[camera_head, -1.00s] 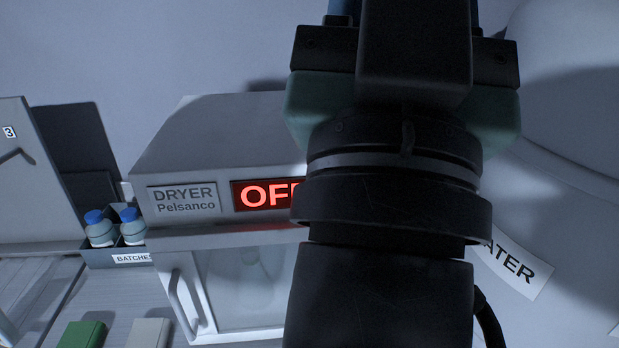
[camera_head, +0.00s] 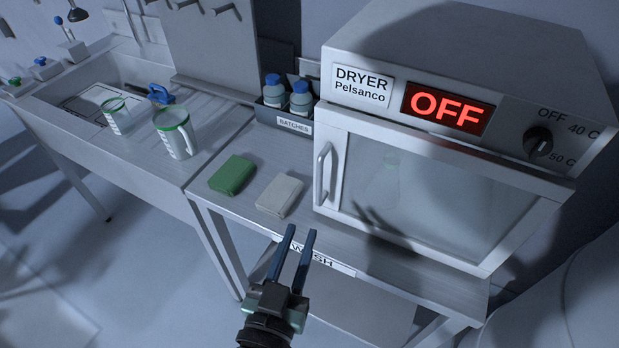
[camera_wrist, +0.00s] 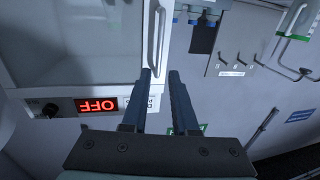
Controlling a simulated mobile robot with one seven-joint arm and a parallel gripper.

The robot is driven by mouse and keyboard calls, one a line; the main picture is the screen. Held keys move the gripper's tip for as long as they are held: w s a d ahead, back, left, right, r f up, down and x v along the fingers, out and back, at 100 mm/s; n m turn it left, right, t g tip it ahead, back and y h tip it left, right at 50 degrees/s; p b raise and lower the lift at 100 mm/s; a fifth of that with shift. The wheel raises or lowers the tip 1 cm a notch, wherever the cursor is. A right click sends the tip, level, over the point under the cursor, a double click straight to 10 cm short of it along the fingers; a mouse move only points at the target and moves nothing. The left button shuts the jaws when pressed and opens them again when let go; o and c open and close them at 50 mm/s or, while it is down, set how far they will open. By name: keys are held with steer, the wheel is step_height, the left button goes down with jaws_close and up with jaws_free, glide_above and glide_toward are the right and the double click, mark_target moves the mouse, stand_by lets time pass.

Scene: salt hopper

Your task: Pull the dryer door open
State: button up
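The dryer (camera_head: 400,150) stands on the counter at the right of the head view, with a red OFF display (camera_head: 447,108). Its glass-paned door (camera_head: 420,195) is closed, and its vertical handle (camera_head: 324,175) is at the door's left edge. My gripper (camera_head: 301,238) is in front of and below the handle, apart from it, with its two fingers spread and nothing between them. In the wrist view, which is upside down, the dryer door (camera_wrist: 75,45) and its handle (camera_wrist: 157,38) appear beyond the fingertips of my gripper (camera_wrist: 160,75).
A green block (camera_head: 232,174) and a pale block (camera_head: 280,194) lie on the counter left of the dryer. A batches bin (camera_head: 285,121) holds two blue-capped bottles behind them. A sink bench with jugs (camera_head: 175,135) is at the left. A dial (camera_head: 538,142) sits on the dryer's right.

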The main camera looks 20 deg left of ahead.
mark_target(319, 183)
steer(key=w+p, duration=0.1)
steer(key=w, duration=0.3)
steer(key=w+a+p, duration=0.1)
steer(key=w, duration=0.3)
steer(key=w+a+p, duration=0.1)
steer(key=w+p, duration=0.1)
steer(key=w, duration=0.2)
steer(key=shift+w, duration=0.4)
jaws_close()
stand_by(0.9)
